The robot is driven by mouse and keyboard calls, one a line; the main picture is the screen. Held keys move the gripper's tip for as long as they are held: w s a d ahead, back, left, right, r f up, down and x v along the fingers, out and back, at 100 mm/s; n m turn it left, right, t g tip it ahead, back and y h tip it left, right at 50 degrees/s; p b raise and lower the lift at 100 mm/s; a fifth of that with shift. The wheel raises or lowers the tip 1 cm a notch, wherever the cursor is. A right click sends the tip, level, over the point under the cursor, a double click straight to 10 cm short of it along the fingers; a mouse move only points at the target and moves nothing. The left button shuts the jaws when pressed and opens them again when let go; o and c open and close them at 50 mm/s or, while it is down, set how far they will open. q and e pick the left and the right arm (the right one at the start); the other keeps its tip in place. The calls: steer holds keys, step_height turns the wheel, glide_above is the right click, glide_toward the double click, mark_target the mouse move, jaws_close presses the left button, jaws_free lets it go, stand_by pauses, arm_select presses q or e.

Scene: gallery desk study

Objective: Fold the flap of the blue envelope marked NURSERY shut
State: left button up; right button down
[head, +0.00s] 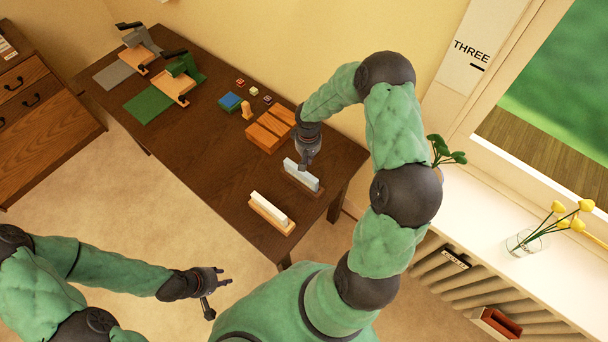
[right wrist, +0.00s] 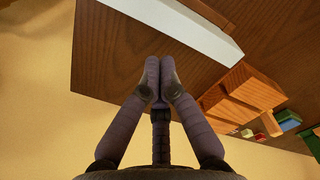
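A pale blue-white upright piece (head: 301,174), likely the blue envelope, stands in a wooden holder (head: 290,170) near the table's right end. No NURSERY marking is readable, and I cannot make out its flap. It shows as a pale slab (right wrist: 178,24) at the top of the right wrist view. My right gripper (head: 304,165) is at its upper edge in the head view; I cannot tell whether it touches. Its fingertips (right wrist: 160,72) are together with nothing visible between them. My left gripper (head: 218,294) is open and empty, off the table's front edge.
A second wooden holder (head: 276,222) with a cream upright piece (head: 268,209) stands nearer the front edge. Orange-brown wooden boxes (head: 262,138), a blue-green block (head: 230,101) and small blocks lie behind. The dark table (head: 205,150) is clear at centre-left.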

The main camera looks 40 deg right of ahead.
step_height(320, 180, up, 7)
steer(key=p, duration=0.4)
steer(key=shift+r, duration=0.2)
stand_by(0.3)
stand_by(1.3)
